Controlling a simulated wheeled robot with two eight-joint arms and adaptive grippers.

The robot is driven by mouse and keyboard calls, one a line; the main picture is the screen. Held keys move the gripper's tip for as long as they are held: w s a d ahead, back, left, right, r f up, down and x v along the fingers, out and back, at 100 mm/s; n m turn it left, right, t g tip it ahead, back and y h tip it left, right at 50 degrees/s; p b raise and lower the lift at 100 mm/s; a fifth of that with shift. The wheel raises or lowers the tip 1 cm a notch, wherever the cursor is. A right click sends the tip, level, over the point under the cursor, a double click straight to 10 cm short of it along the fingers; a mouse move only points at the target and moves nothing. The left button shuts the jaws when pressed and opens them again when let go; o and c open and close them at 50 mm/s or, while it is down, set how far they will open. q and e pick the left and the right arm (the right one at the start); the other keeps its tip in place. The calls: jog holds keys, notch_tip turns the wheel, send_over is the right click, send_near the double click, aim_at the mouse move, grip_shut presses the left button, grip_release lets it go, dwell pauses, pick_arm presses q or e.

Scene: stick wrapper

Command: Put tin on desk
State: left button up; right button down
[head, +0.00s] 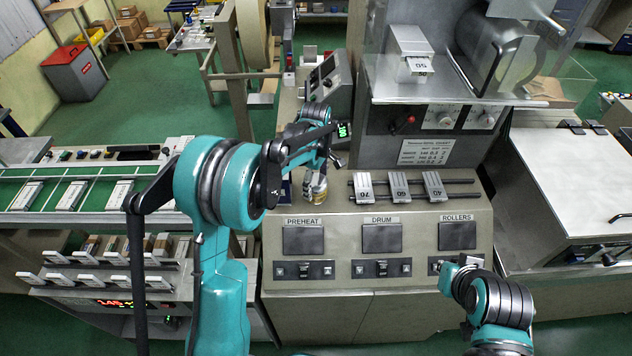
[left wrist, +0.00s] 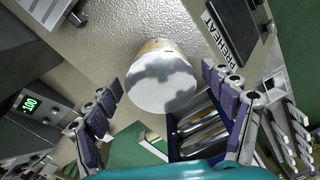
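A small tin (head: 314,189) with a pale, grey-patched end and a yellowish band is at the left end of the grey machine console (head: 345,250), above the PREHEAT label. The tin also shows in the left wrist view (left wrist: 161,80), ahead of the fingers. My left gripper (head: 325,168) is over the tin in the head view, partly covering it. In the left wrist view my left gripper (left wrist: 165,118) has its fingers spread wide, with no finger visibly touching the tin. My right arm is at the lower right; its gripper's finger state cannot be made out.
Three sliders (head: 398,187) on rails lie right of the tin. A blue holder with shiny cylinders (left wrist: 203,130) is close to the right finger in the wrist view. A control box with a display (head: 330,80) stands behind. A conveyor (head: 70,195) runs at left.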

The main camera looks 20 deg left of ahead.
aim_at(316, 181)
pick_arm(q)
jog(key=shift+r, duration=0.1)
jog(key=shift+r, duration=0.3)
notch_tip(316, 181, up, 11)
jog(key=p, duration=0.1)
jog(key=s+r+m+t, duration=0.2)
jog(key=s+r+m, duration=0.3)
jog(key=s, duration=0.3)
jog(key=s+f+m+t, duration=0.2)
jog(key=s+m, duration=0.3)
jog(key=s, duration=0.3)
jog(key=s+a+f+m+t, duration=0.1)
jog(key=s+f+m+t, duration=0.1)
jog(key=s+m, duration=0.3)
jog(key=s+t, duration=0.1)
jog(key=s, duration=0.2)
jog(key=shift+s+m, duration=0.4)
jog(key=shift+f, duration=0.1)
